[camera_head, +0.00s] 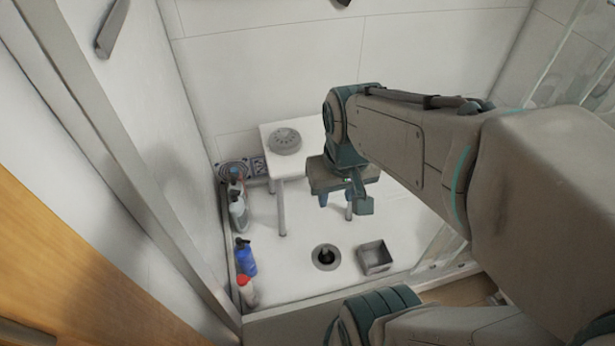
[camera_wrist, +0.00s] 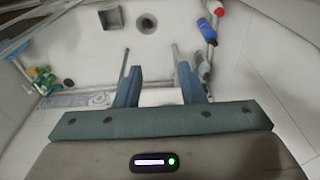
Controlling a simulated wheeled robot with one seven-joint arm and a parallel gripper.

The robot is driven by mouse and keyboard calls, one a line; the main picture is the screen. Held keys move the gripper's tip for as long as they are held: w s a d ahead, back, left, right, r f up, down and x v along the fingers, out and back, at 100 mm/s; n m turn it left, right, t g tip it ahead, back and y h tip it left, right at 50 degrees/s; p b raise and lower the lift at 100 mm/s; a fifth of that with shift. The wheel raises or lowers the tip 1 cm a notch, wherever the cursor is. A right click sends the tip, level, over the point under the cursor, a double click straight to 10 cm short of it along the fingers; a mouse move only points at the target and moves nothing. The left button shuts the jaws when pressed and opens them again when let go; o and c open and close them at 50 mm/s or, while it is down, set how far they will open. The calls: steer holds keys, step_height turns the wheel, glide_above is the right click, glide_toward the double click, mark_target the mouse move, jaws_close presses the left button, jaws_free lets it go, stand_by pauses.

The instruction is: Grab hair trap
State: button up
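A grey round disc with slots (camera_head: 285,141), which looks like the hair trap, lies on the left part of a white stool (camera_head: 267,132) in the head view. I cannot make it out in the wrist view. My gripper (camera_head: 338,203) is to the right of the disc, apart from it, over the stool's right side. In the wrist view my gripper (camera_wrist: 158,70) has its two fingers spread, with nothing held between them. Part of the white stool top (camera_wrist: 160,97) shows between the fingers. My arm hides the stool's right part in the head view.
A round floor drain (camera_head: 326,257) with something dark in it and a grey square box (camera_head: 375,257) are in front of the stool. A blue bottle (camera_head: 245,256), a red-capped bottle (camera_head: 247,291) and grey bottles (camera_head: 238,213) line the left edge. White walls enclose the area.

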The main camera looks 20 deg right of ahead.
steer(key=shift+w+f, duration=0.1)
steer(key=shift+w, duration=0.05)
steer(key=shift+c, duration=0.8)
steer(key=w+a+f+m+y+b, duration=0.2)
steer(key=w+f+m+b, duration=0.3)
steer(key=w+f, duration=0.8)
steer(key=m+g+h+b, duration=0.2)
steer(key=m+b, duration=0.3)
steer(key=m, duration=0.8)
glide_above(323, 249)
step_height(323, 249, down, 43)
step_height(323, 249, down, 8)
steer(key=shift+r+b, duration=0.25)
steer(key=shift+b, duration=0.85)
steer(key=shift+f+b, duration=1.25)
steer(key=shift+f, duration=1.8)
steer(key=shift+r, duration=0.1)
